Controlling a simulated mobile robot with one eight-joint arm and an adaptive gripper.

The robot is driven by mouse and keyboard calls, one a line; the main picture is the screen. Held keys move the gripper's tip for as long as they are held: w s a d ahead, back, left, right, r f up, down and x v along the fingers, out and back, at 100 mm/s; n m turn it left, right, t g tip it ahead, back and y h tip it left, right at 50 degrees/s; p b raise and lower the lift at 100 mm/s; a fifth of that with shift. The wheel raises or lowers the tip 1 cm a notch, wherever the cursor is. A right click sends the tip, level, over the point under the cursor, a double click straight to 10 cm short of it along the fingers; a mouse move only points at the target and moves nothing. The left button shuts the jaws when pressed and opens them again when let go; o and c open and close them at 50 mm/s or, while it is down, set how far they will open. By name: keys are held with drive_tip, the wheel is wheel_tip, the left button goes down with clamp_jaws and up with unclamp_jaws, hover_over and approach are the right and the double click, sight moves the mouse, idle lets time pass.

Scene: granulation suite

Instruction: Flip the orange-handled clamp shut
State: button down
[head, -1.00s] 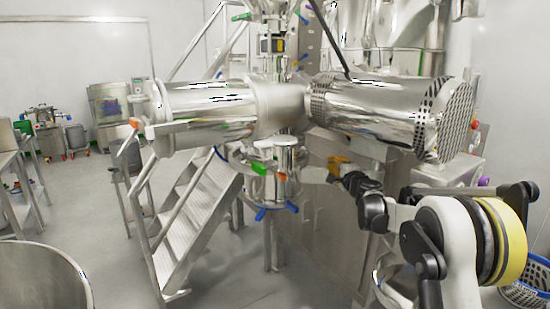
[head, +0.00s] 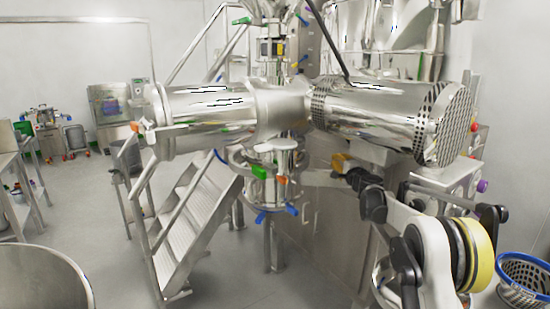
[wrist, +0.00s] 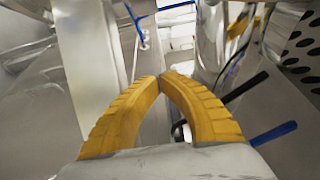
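An orange handle (head: 281,179) shows in the head view at the collar of the steel vessel below the horizontal drums, right beside a green handle (head: 259,172). Another small orange piece (head: 134,126) sits at the left end of the left drum; I cannot tell which belongs to the task's clamp. My gripper (head: 339,162) is right of the vessel in the head view, small and partly hidden by my arm. In the wrist view its yellow fingers (wrist: 163,77) meet at the tips with nothing between them. No orange clamp handle can be made out clearly there.
The left drum (head: 210,118) and perforated right drum (head: 375,112) hang above my gripper. Blue handles (head: 276,211) stick out below the vessel. Steel stairs (head: 200,220) stand left, and a blue basket (head: 524,278) lies at right. Blue rods (wrist: 272,135) show in the wrist view.

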drive_tip(key=shift+w+d+r, duration=0.15)
drive_tip(key=shift+w+d, duration=0.2)
drive_tip(key=shift+w, duration=0.4)
drive_tip(key=shift+d+r, duration=0.1)
drive_tip(key=shift+r, duration=0.05)
